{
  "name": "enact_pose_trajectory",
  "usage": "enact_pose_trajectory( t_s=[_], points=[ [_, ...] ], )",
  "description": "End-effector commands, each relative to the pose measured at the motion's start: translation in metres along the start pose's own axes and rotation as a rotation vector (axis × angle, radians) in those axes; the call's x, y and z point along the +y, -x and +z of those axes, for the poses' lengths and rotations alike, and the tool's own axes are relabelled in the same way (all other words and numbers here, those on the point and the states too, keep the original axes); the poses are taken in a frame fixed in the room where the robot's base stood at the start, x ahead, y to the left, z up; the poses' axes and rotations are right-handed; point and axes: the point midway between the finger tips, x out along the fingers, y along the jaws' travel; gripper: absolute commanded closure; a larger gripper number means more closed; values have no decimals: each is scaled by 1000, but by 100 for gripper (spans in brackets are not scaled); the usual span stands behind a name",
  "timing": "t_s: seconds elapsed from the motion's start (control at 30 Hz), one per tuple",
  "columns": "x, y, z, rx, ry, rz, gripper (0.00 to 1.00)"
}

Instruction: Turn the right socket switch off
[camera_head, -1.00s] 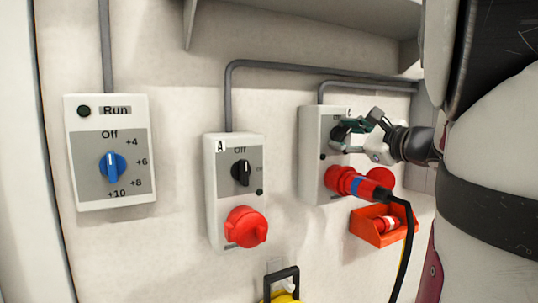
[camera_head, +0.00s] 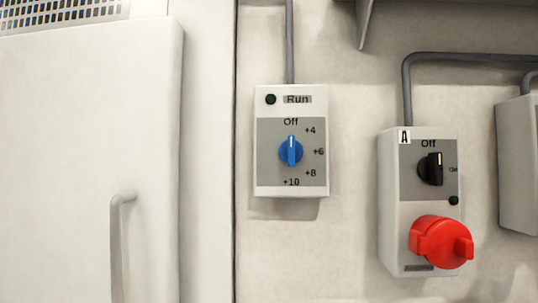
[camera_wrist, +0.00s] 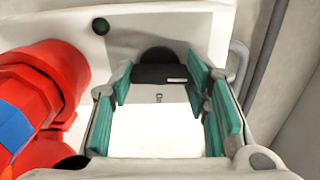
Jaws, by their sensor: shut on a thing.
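The right socket box (camera_head: 518,165) shows only in part at the right edge of the head view. In the wrist view its black switch knob (camera_wrist: 160,74), with a white mark, sits between the teal fingers of my gripper (camera_wrist: 163,80). My gripper is shut on the knob from both sides. A label beside the knob is partly readable. A red plug with a blue band (camera_wrist: 40,95) is to the left of my gripper. My gripper is outside the head view.
Socket box A (camera_head: 390,205) has a black switch (camera_head: 431,169) and a red socket cover (camera_head: 440,242). A Run box (camera_head: 265,186) with a blue dial (camera_head: 290,151) pointing at Off is further left. A white door with a handle (camera_head: 120,240) fills the left. Grey conduits (camera_head: 408,90) run along the wall.

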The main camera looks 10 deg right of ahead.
Motion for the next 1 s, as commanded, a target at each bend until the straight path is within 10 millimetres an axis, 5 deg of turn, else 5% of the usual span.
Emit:
enact_pose_trajectory(
  t_s=[0.63, 0.67, 0.73, 1.0],
  points=[
    [1, -1, 1, -4, 53, 3, 85],
    [1, -1, 1, -4, 53, 3, 52],
    [1, -1, 1, -4, 52, 3, 37],
    [0, 0, 0, -2, 51, 2, 37]
  ],
)
